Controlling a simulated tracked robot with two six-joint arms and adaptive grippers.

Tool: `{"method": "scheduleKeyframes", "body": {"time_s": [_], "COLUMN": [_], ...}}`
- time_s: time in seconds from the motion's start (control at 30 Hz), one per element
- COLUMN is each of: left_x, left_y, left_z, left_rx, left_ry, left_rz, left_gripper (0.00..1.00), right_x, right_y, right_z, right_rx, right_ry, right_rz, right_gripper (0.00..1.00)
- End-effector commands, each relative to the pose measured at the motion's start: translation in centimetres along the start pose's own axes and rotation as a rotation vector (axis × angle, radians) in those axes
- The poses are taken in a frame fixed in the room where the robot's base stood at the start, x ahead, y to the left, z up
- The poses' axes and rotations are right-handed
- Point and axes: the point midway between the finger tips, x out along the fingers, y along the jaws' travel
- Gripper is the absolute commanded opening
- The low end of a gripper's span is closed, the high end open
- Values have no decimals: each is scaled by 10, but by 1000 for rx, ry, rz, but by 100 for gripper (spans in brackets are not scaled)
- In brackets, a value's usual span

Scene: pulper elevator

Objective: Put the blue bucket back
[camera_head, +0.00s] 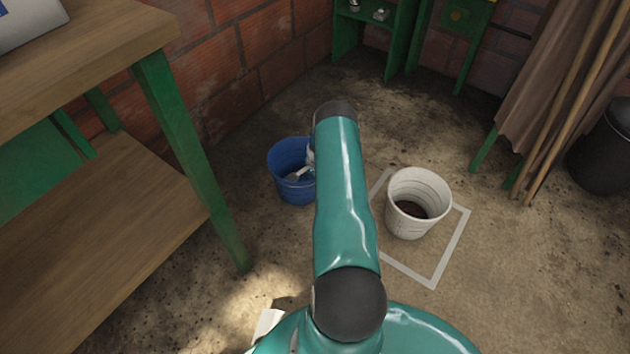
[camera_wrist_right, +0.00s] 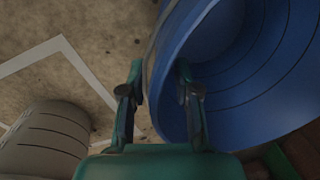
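The blue bucket (camera_head: 291,187) stands upright on the floor, left of my right arm in the head view. Its rim and inside fill the upper right of the right wrist view (camera_wrist_right: 255,85). My right gripper (camera_wrist_right: 160,82) is at the bucket's rim, with one finger outside the wall and the other over the inside. The fingers are apart with a visible gap, so I see no firm grip. In the head view my right gripper (camera_head: 303,172) is mostly hidden behind my forearm. My left gripper is not in view.
A white bucket (camera_head: 417,204) with dark contents stands inside a white square outline (camera_head: 449,247) on the floor. A wooden workbench (camera_head: 188,150) with green legs is on the left. Poles and brown cloth (camera_head: 560,75) lean at right near a black bin (camera_head: 606,155). The right foreground floor is clear.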

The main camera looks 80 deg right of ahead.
Motion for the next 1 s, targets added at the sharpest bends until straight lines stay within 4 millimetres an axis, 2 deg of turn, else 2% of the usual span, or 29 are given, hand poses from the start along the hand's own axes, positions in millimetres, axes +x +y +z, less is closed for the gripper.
{"method": "scheduleKeyframes", "body": {"time_s": [0.3,0.5,0.7,1.0], "left_x": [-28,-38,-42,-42], "left_y": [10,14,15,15], "left_z": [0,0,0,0], "left_rx": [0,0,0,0], "left_ry": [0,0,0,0], "left_rz": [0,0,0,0], "left_gripper": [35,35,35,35], "right_x": [-66,-99,-113,-114], "right_y": [-1,-1,0,0], "right_z": [0,0,0,0], "right_rx": [0,0,0,-1], "right_ry": [1,1,1,0], "right_rz": [-1,-1,-1,0], "right_gripper": [31,31,31,31]}}
